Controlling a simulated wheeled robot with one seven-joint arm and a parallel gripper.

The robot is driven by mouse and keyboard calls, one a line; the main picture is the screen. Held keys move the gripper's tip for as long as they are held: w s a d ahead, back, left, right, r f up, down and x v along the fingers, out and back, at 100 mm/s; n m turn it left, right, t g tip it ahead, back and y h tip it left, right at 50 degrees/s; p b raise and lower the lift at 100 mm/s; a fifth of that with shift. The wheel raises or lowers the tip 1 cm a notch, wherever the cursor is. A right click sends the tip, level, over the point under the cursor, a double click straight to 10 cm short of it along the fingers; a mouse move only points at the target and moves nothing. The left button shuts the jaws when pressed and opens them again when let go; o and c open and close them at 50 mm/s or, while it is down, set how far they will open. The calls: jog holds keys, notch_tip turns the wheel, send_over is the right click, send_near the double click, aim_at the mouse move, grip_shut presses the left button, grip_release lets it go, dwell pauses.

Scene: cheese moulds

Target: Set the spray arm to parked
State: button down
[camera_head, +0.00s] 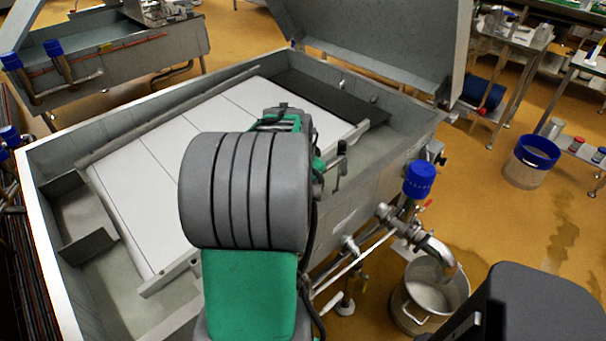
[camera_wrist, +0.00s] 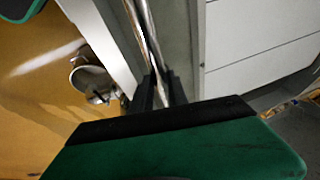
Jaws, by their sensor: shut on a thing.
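In the wrist view, my gripper (camera_wrist: 161,90) is shut on a shiny metal rod (camera_wrist: 146,35), which I take to be the spray arm. The rod runs up out of the picture from between the two dark fingers, beside the rim of the vat. Its ends are not visible there. In the head view, my own arm covers the middle of the scene, and I cannot make out the fingers or the held rod. The steel vat (camera_head: 60,160) has its lid (camera_head: 375,45) raised at the back. No parked mark or rest is clear in either view.
White panels (camera_head: 165,135) lie inside the vat. A blue-topped valve (camera_head: 419,180) and outlet pipe stand at the vat's right side, above a steel bucket (camera_head: 408,315). A blue-rimmed bucket (camera_head: 528,170) stands farther right. Open yellow floor lies between the buckets.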

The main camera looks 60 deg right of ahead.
jog(key=shift+s, duration=0.2)
jog(key=c, duration=1.5)
grip_release()
jog(key=shift+o, duration=1)
jog(key=v, duration=0.8)
